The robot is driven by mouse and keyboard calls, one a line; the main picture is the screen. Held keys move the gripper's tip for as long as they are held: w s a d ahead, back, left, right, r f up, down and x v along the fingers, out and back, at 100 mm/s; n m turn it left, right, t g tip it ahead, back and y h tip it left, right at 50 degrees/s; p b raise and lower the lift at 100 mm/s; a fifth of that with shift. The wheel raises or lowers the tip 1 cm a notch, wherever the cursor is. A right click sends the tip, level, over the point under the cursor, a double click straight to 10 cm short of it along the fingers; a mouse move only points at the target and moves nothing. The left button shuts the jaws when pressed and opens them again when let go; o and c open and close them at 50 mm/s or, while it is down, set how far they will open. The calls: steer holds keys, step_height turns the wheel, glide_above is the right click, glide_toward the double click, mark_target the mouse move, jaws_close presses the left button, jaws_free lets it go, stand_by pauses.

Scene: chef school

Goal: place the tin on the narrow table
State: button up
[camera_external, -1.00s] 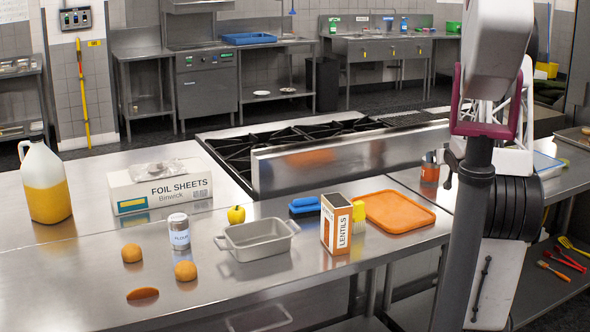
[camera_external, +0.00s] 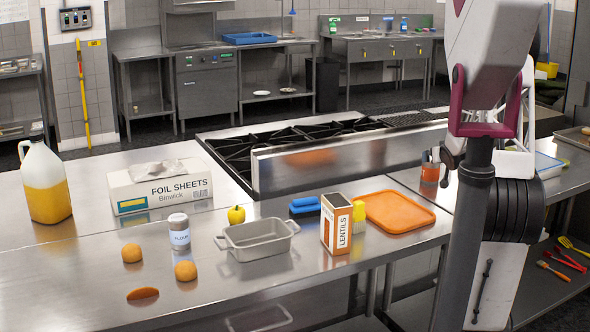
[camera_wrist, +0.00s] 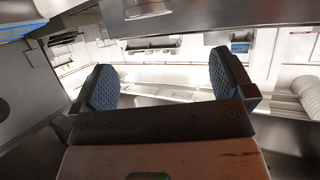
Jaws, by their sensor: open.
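A grey rectangular baking tin (camera_external: 258,239) with two end handles sits upright and looks empty on the steel counter (camera_external: 85,300) in the external view. A small flour canister (camera_external: 179,232) with a grey lid stands to its left. I cannot tell for sure which surface is the narrow table; a steel side bench (camera_external: 572,166) shows at the right, partly behind my arm. My gripper (camera_wrist: 165,80) shows only in the wrist view, its blue-padded fingers wide apart with nothing between them. The tin cannot be made out in that view.
Around the tin are a yellow pepper (camera_external: 236,214), a lentils box (camera_external: 336,224), a blue brush-like item (camera_external: 304,206), an orange board (camera_external: 398,211) and two buns. The counter's front left is mostly clear.

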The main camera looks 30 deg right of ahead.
steer(key=s+a+r+n+g+y, duration=0.1)
steer(key=s+a+r+g, duration=0.3)
steer(key=a, duration=0.7)
steer(key=s+a+r, duration=0.3)
steer(key=s+a, duration=0.3)
steer(key=a, duration=0.6)
steer(key=s+a+n+g+y, duration=0.3)
steer(key=s+a+g+y, duration=0.1)
steer(key=s+a, duration=1.5)
steer(key=s+g, duration=0.1)
steer(key=s, duration=0.4)
steer(key=shift+a, duration=0.4)
